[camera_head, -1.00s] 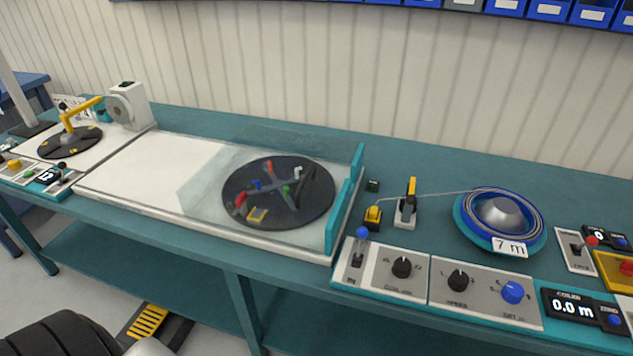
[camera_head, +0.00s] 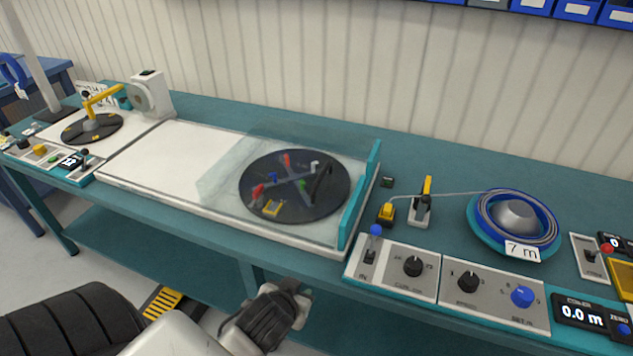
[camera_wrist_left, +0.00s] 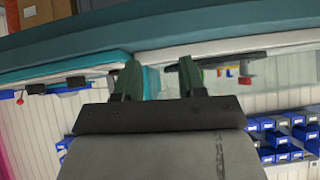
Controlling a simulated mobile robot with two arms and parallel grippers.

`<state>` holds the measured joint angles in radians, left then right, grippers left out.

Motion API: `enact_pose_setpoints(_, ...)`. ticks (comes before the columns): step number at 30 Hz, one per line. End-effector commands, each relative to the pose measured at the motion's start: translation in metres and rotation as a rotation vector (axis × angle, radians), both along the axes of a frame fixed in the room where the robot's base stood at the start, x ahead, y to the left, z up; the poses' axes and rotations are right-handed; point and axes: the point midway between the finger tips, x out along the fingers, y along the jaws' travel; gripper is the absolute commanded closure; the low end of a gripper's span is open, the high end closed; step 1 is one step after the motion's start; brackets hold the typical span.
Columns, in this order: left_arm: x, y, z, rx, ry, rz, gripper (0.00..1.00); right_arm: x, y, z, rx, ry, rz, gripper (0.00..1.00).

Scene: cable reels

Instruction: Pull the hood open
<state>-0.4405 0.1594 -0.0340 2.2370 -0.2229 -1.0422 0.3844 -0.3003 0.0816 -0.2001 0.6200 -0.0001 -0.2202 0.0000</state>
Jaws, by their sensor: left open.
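The clear hood (camera_head: 222,178) lies over the round black turntable (camera_head: 320,202) on the white bed and looks closed. A teal upright panel (camera_head: 361,195) stands at its right end. My left gripper (camera_head: 298,300) is low in front of the bench edge, apart from the hood. In the left wrist view, its two dark green fingers (camera_wrist_left: 160,80) are spread with nothing held between them. A teal strip, likely the hood's panel, shows beyond them in the gap. My right gripper is not in view.
Right of the hood stand a control panel (camera_head: 450,287) with knobs and a blue-tipped lever (camera_head: 376,232). A cable reel (camera_head: 514,220) lies farther right. A black turntable with a yellow arm (camera_head: 95,127) is at the far left. The white bed (camera_head: 165,158) left of the hood is bare.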

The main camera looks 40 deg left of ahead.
Motion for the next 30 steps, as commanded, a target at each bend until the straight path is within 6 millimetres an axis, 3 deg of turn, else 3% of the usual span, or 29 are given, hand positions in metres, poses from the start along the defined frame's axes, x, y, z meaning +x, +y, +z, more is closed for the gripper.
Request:
enact_pose_setpoints(6, 0.058, 0.041, 0.053, -0.006, -0.399, 0.108, 0.6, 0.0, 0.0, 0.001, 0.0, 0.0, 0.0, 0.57)
enact_pose_setpoints(13, 0.099, 0.064, 0.096, -0.053, -0.724, 0.08, 0.6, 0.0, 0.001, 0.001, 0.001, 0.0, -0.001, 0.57)
enact_pose_setpoints(20, 0.115, 0.068, 0.107, -0.075, -0.799, 0.051, 0.6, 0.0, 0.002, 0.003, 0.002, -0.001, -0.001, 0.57)
enact_pose_setpoints(30, 0.173, 0.082, 0.108, -0.074, -0.796, 0.053, 0.6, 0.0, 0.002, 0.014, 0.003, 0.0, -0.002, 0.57)
